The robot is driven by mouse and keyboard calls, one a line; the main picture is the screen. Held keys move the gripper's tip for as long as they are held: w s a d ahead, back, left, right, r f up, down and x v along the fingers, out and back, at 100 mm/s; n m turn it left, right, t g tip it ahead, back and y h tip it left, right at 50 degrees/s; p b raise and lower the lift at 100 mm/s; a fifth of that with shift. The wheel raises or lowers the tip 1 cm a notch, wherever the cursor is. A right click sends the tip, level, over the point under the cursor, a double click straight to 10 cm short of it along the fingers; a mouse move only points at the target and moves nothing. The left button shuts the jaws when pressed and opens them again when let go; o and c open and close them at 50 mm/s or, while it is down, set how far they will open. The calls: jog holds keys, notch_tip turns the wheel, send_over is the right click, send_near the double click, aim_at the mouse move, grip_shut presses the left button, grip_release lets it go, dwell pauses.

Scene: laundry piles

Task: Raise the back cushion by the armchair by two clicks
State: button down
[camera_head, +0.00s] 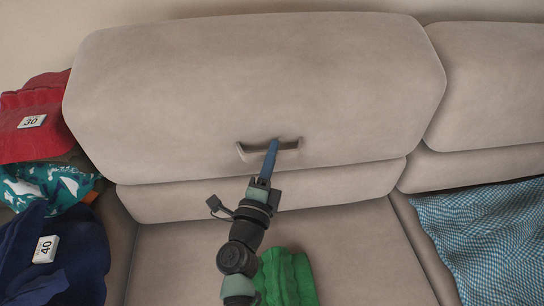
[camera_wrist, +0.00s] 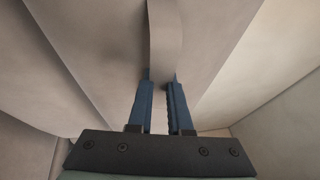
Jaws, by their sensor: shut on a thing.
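The back cushion (camera_head: 255,80) is a large beige block at the top of the sofa seat in the head view. A strap-like beige handle (camera_head: 250,155) is set on its lower front. My gripper (camera_head: 272,145) reaches up to the handle, with its blue fingers at the handle's middle. In the wrist view my gripper (camera_wrist: 158,78) has its fingertips on both sides of the handle strap (camera_wrist: 165,35), shut on it. The cushion (camera_wrist: 95,35) fills much of the wrist view behind the strap. A lower beige cushion part (camera_head: 270,192) shows beneath the back cushion.
A green folded cloth (camera_head: 285,278) lies on the seat (camera_head: 365,250) below my arm. Red (camera_head: 30,120), teal-patterned (camera_head: 45,185) and navy (camera_head: 75,255) laundry is piled at the left, with tags 30 and 40. A blue checked cloth (camera_head: 490,235) lies at the right beside another back cushion (camera_head: 490,85).

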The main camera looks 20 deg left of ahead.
jog(key=shift+s+d+f+t+b, duration=0.15)
jog(key=shift+s+f+t+b, duration=0.15)
jog(key=shift+s+f+b, duration=0.35)
jog(key=shift+w+r, duration=0.15)
jog(key=shift+r, duration=0.05)
jog(key=c, duration=1.1)
grip_release()
jog(key=shift+r, duration=0.1)
jog(key=v, duration=1.3)
